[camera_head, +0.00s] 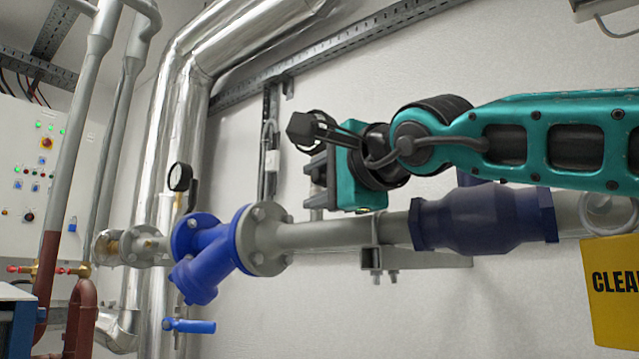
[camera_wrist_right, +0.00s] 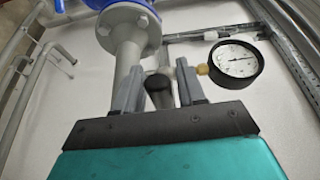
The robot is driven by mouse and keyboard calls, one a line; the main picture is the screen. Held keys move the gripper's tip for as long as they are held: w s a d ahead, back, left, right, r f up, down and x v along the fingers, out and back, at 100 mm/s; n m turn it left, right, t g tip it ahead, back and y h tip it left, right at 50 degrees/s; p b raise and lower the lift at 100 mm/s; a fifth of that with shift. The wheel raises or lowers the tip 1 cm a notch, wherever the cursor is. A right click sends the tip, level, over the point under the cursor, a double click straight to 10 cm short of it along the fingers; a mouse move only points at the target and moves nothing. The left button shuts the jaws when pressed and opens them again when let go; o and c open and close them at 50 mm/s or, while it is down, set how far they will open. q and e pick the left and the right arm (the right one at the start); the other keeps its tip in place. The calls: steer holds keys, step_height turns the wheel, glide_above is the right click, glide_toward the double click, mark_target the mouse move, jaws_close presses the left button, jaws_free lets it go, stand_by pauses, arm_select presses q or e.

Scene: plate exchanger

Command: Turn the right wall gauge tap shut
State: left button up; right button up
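The right wall gauge (camera_wrist_right: 237,62) has a round white dial with a black rim and a brass fitting, and shows in the right wrist view. A thin grey pipe runs left from that fitting. Below this pipe is a dark, stubby tap handle (camera_wrist_right: 159,92). My right gripper (camera_wrist_right: 160,92) has its two grey fingers apart, one on each side of the handle, with visible gaps. In the head view my right gripper (camera_head: 317,180) is by the wall above the grey pipe, and my arm hides this gauge and tap. My left gripper is out of view.
A grey pipe (camera_head: 330,235) with blue valve bodies (camera_head: 205,255) runs below my right arm. Another gauge (camera_head: 180,177) and a blue lever (camera_head: 190,326) are at left. A yellow sign (camera_head: 610,295) hangs at right. A metal tray (camera_wrist_right: 285,50) crosses the wall.

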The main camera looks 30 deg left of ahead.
steer(key=shift+o, duration=0.6)
steer(key=shift+s+d, duration=0.15)
steer(key=shift+d, duration=0.05)
steer(key=b+v, duration=0.4)
steer(key=v, duration=0.8)
steer(key=shift+d, duration=0.2)
